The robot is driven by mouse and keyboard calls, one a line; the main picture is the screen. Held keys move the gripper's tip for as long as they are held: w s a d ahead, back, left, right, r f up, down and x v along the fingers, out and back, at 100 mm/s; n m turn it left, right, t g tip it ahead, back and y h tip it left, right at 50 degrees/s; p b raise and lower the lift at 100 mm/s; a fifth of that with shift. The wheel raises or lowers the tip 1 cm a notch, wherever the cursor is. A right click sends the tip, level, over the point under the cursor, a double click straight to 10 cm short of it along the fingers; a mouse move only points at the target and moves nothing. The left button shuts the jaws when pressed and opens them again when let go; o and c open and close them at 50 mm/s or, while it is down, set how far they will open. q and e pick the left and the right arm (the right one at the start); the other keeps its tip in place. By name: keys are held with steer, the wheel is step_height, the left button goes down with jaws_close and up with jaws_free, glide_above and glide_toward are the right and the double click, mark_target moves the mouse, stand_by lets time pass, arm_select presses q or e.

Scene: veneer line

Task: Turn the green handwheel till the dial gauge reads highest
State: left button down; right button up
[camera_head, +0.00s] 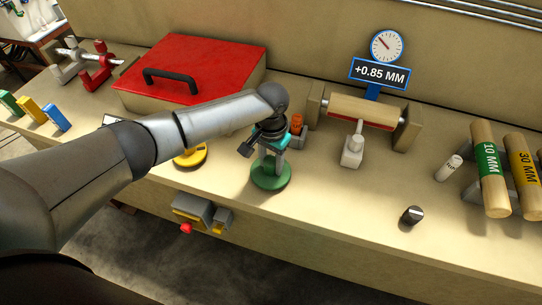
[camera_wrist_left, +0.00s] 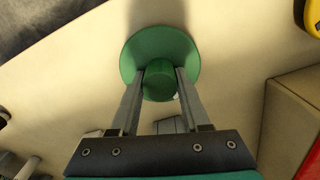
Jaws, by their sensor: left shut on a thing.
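The green handwheel (camera_head: 270,175) lies flat on the bench near its front edge in the head view. In the left wrist view the green handwheel (camera_wrist_left: 160,50) shows as a round disc with a raised hub. My left gripper (camera_head: 268,160) comes down on it from above, and in the left wrist view its two fingers (camera_wrist_left: 159,85) are shut on the hub from both sides. The dial gauge (camera_head: 387,46) stands at the back with its needle pointing to the upper left. The blue display (camera_head: 380,73) below it reads +0.85 MM. My right gripper is not in view.
A yellow wheel (camera_head: 190,156) sits left of the handwheel, partly behind my arm. A red-lidded box (camera_head: 190,62) stands behind. A roller (camera_head: 362,110) sits under the display. A small black-topped cylinder (camera_head: 411,215) and several labelled rolls (camera_head: 490,170) are at the right.

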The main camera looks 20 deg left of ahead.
mark_target(271, 160)
arm_select(q)
steer(key=shift+m+p, duration=0.5)
steer(key=shift+m, duration=0.3)
steer(key=shift+c, duration=1.9)
jaws_free()
steer(key=shift+r, duration=0.1)
step_height(271, 160, up, 15)
steer(key=p, duration=0.1)
steer(key=shift+p, duration=0.4)
